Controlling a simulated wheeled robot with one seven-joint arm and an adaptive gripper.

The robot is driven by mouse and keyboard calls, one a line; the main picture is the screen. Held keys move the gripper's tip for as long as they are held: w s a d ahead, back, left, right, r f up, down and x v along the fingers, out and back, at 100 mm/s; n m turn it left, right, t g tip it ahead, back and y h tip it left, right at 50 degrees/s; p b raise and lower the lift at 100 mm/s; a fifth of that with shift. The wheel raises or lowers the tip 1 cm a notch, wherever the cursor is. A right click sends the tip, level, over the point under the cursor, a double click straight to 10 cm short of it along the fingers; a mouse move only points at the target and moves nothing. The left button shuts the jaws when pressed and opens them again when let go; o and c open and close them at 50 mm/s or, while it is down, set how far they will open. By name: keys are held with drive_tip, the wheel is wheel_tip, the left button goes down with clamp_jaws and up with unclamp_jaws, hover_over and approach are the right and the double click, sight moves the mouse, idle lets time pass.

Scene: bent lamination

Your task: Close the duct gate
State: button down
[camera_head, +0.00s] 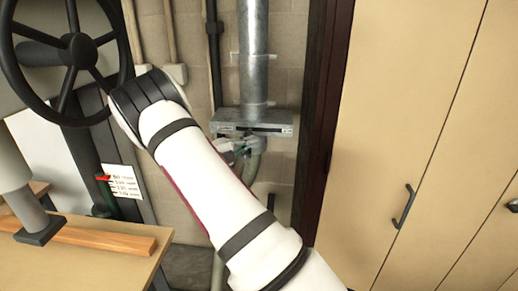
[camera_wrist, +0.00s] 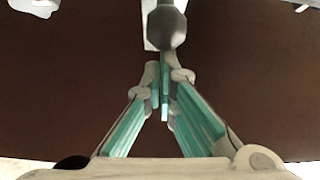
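The duct gate is a flat grey metal housing (camera_head: 253,122) across the lower end of a vertical round metal duct (camera_head: 253,50), with a dark slot along its front. My gripper (camera_head: 242,148) is just below the housing, partly hidden by my arm. In the wrist view, my gripper's teal-padded fingers (camera_wrist: 164,88) are drawn together, with nothing clearly held between them. A dark grey knob (camera_wrist: 166,28) on a short stem lies right at the fingertips. I cannot tell whether they touch it.
A tall cabinet (camera_head: 410,120) with dark handles fills the right side. A black handwheel (camera_head: 75,50) is at upper left. A wooden bench (camera_head: 70,262) with a wood strip (camera_head: 85,237) is at lower left. A hose (camera_head: 254,168) hangs below the duct.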

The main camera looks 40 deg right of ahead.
drive_tip(key=shift+w+a+b, duration=0.7)
drive_tip(key=shift+w+a, duration=0.3)
drive_tip(key=shift+w, duration=0.2)
drive_tip(key=shift+s, duration=0.1)
drive_tip(key=s+p, duration=0.3)
drive_tip(key=s, duration=0.1)
drive_tip(key=w+a+b, duration=0.1)
drive_tip(key=a+b, duration=0.1)
drive_tip(key=a, duration=0.7)
drive_tip(key=shift+w+b, duration=0.15)
drive_tip(key=shift+b, duration=0.25)
